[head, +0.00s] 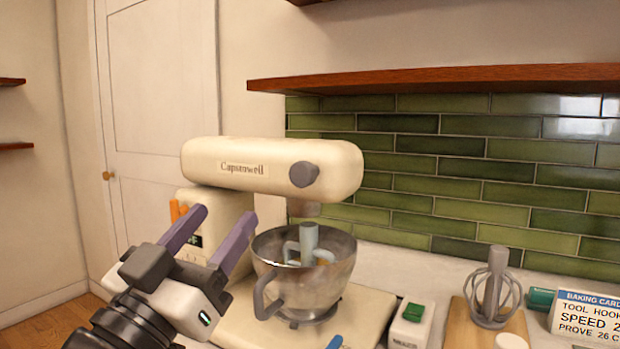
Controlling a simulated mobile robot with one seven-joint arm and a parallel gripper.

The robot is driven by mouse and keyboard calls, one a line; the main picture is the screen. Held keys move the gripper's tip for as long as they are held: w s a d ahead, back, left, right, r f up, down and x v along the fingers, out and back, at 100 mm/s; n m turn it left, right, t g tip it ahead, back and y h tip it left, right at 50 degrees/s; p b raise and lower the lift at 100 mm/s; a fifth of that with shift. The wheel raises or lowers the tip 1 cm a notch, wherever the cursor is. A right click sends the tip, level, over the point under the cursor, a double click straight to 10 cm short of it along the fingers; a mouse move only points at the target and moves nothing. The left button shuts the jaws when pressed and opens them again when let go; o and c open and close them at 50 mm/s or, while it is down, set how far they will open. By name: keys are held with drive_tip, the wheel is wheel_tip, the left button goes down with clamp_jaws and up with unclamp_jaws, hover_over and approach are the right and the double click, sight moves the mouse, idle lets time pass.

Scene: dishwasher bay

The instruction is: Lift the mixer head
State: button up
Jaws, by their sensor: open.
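The cream stand mixer has its mixer head (270,166) lying about level above the metal bowl (305,270). A grey round knob (303,174) is on the side of the head near its right end. A grey tool hangs below the head into the bowl. The mixer's column (232,212) stands at the left, with orange parts and a small dark display on it. My gripper (218,225) is open and empty, in front of the column and below the head. Its two purple fingers are spread, and the picture does not show them touching the mixer. They partly hide the column.
A white box with a green button (413,312) is right of the mixer base. A whisk tool (491,290) stands on a wooden board. A baking card (588,316) is at the far right. A wooden shelf (440,77) runs above the mixer. Green tiles are behind.

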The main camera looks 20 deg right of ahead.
sight(299, 177)
drive_tip(key=w+d+r+p, duration=0.1)
drive_tip(key=w+d, duration=0.1)
drive_tip(key=d, duration=0.2)
drive_tip(key=w+d+r+g+p, duration=0.1)
drive_tip(key=w+d, duration=0.1)
drive_tip(key=d, duration=0.3)
drive_tip(key=w+d+r+m+g+p, duration=0.1)
drive_tip(key=w+d+r+p, duration=0.1)
drive_tip(key=d, duration=0.2)
drive_tip(key=shift+w+d, duration=0.15)
drive_tip(key=shift+w, duration=0.25)
clamp_jaws()
